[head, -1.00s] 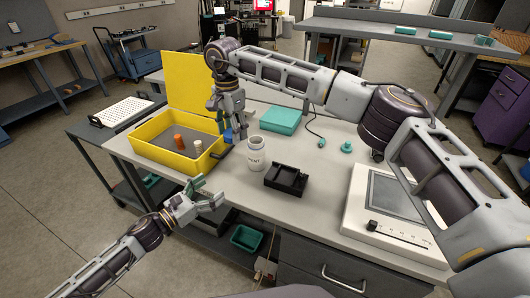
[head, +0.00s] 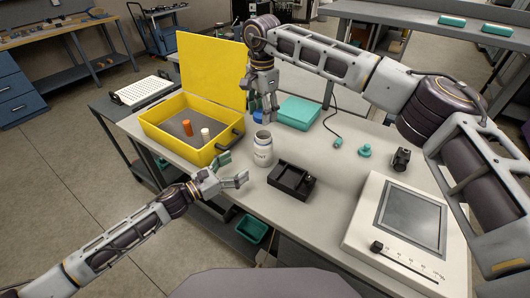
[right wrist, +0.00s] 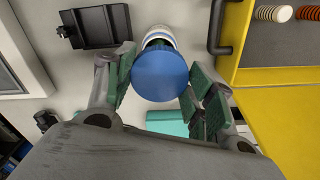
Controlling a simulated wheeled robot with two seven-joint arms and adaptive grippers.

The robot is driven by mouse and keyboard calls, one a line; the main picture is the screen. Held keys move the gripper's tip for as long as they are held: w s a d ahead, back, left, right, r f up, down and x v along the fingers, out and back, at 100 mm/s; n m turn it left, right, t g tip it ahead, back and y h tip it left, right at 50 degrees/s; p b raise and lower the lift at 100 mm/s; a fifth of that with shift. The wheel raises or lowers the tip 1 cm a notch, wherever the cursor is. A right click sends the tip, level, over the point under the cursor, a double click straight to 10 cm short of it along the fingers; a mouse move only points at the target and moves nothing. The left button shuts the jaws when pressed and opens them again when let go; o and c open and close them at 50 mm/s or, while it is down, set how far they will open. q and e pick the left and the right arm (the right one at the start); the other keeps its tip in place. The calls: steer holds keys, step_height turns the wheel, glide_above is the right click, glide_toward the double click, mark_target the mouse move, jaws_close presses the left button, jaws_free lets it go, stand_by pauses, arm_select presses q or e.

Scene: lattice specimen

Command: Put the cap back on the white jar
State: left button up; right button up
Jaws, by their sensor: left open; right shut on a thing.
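The white jar (head: 263,153) stands upright and open-topped on the bench, with a label on its side. My right gripper (head: 262,106) is shut on the blue cap (head: 257,104), held up behind the jar's mouth in the head view. In the right wrist view the cap (right wrist: 160,76) sits between the green finger pads and hides part of the jar (right wrist: 157,35). The cap is off the jar; the exact gap between them is hard to tell. My left gripper (head: 232,172) is open and empty, just left of and in front of the jar.
A yellow open case (head: 158,143) with an orange and a white spool stands left of the jar. A black tray (head: 291,181) lies close to its right. A teal box (head: 299,112) is behind. A flat-screen device (head: 412,222) fills the right front.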

mark_target(256, 155)
arm_select(q)
steer(key=shift+w+d, duration=0.15)
steer(key=shift+x, duration=5.85)
steer(key=c, duration=1.5)
arm_select(e)
steer(key=shift+f, duration=2.5)
steer(key=shift+f, duration=0.1)
steer(key=shift+f, duration=0.75)
steer(key=shift+f, duration=0.6)
